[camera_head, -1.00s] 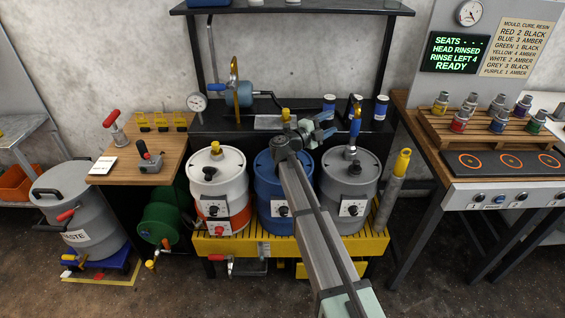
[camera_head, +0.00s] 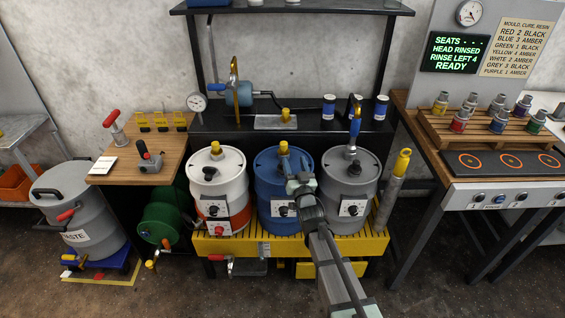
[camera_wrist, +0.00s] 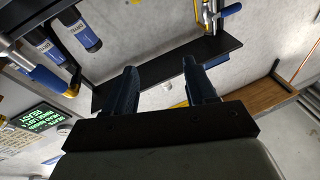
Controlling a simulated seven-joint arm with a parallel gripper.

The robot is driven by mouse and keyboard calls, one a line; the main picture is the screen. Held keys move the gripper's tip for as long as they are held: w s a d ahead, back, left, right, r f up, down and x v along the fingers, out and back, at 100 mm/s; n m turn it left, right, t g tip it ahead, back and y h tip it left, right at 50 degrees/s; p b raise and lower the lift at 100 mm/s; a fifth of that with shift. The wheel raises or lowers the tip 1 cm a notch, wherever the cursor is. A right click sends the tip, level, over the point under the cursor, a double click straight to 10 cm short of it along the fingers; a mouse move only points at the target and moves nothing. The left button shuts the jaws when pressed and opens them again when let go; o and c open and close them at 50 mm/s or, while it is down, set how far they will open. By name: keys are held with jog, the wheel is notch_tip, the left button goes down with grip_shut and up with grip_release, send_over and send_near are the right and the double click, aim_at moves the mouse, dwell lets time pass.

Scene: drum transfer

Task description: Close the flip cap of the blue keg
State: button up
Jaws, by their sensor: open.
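The blue keg (camera_head: 269,196) stands between the white-and-orange keg and the grey keg, on a yellow grating. A yellow-topped fitting (camera_head: 283,148) stands upright at the back of its lid. My gripper (camera_head: 296,180) is in front of the blue keg's upper right side and hides part of its lid and front. I cannot make out the flip cap or its position. In the wrist view, my gripper (camera_wrist: 160,72) has its two dark fingers apart with nothing between them. The blue keg does not show in that view.
A dark bench (camera_head: 310,118) with a metal plate and bottles lies behind. A yellow-capped cylinder (camera_head: 395,185) stands at right.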

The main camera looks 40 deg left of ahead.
notch_tip(320, 180, down, 7)
jog(key=s+d+n+g+h, duration=0.2)
jog(key=s+d+n+g, duration=0.1)
jog(key=n, duration=0.1)
jog(key=x, duration=0.9)
jog(key=r+x, duration=0.1)
jog(key=x, duration=0.4)
jog(key=shift+w+a, duration=0.15)
jog(key=shift+a, duration=0.05)
jog(key=c, duration=1)
jog(key=shift+o, duration=0.2)
jog(key=shift+a+f, duration=0.15)
jog(key=shift+f+m+g+h, duration=0.15)
jog(key=shift+m+g+h, duration=0.15)
jog(key=shift+m+h, duration=0.1)
